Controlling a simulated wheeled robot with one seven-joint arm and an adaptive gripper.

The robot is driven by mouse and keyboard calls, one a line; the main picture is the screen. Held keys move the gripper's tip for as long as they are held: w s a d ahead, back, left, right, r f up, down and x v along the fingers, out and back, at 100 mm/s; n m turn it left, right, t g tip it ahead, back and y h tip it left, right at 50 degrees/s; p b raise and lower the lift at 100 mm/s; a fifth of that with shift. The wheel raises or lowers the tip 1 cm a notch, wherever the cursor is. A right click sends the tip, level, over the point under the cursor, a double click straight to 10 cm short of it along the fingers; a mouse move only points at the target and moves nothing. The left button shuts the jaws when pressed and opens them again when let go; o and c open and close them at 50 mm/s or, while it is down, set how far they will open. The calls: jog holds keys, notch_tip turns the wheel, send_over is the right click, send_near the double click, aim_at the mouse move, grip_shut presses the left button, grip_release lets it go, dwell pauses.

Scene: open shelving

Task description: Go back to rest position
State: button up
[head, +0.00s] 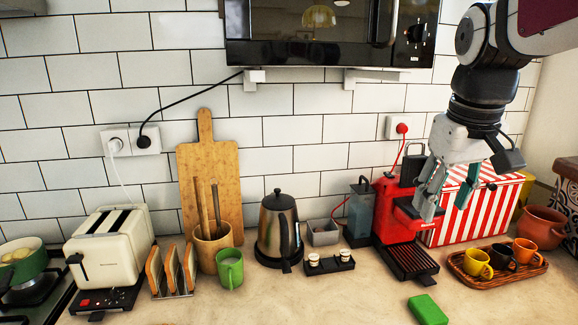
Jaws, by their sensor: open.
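My gripper (446,192) hangs from my arm at the upper right of the head view, fingers pointing down. It is open, and nothing shows between its fingers. It appears in front of the red coffee machine (392,215) and the red-and-white striped box (462,222), above the counter. How far it is from them in depth I cannot tell.
A wicker tray (500,282) with several cups is at the right, near an orange pot (543,228). A green block (428,310) lies in front. A kettle (279,228), toaster (108,250) and green mug (230,268) stand left. A microwave (330,32) hangs above.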

jog(key=s+a+f+t, duration=0.1)
jog(key=s+f, duration=0.3)
jog(key=s, duration=0.4)
jog(key=s+a+f+m+t, duration=0.1)
jog(key=s+a+f, duration=0.3)
jog(key=s, duration=0.5)
jog(key=shift+s+y, duration=0.2)
jog(key=shift+y, duration=0.2)
jog(key=shift+a, duration=0.1)
